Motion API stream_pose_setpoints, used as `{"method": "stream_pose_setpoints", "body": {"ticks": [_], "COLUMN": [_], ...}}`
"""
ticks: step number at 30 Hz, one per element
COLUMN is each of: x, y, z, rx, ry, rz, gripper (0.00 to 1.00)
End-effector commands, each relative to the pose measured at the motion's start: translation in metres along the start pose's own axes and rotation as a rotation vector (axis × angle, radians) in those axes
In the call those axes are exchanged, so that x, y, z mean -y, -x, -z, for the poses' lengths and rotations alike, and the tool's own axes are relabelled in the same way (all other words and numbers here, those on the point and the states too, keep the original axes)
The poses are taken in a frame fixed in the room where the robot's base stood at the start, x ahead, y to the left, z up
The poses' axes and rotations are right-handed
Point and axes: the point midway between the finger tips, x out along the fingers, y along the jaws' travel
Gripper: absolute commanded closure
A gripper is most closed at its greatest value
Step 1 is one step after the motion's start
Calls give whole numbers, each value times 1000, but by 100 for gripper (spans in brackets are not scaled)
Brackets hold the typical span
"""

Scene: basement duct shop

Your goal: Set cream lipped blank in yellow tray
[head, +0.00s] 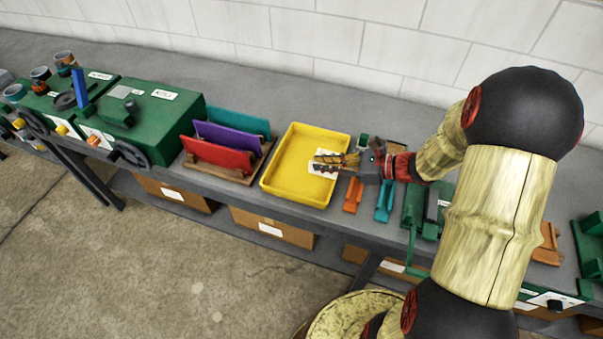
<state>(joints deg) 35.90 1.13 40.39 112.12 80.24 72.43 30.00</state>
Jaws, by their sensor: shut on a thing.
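The yellow tray (286,172) stands on the grey bench, its floor bare apart from what my gripper holds over it. My gripper (322,163) reaches in from the right, over the right side of the tray. It is shut on the cream lipped blank (318,172), a small pale piece showing beside and below the fingers. The fingers hide part of the blank. I cannot tell whether the blank touches the tray floor or hangs just above it.
A wooden rack with red (217,157), purple (232,138) and teal panels (238,120) stands left of the tray. An orange piece (353,195) and a teal piece (384,202) lie to its right. Green machines (150,118) fill the left bench. Cardboard boxes (272,228) sit below.

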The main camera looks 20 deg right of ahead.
Motion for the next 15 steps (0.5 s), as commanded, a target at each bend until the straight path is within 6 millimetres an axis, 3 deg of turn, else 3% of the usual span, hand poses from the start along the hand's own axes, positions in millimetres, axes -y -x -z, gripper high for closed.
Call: {"method": "stream_pose_setpoints", "body": {"ticks": [6,15], "x": [13,23], "y": [-52,-86], "z": [16,35], "rx": [-1,-1], "ry": [-4,-1], "rz": [-3,1], "gripper": [100,100]}}
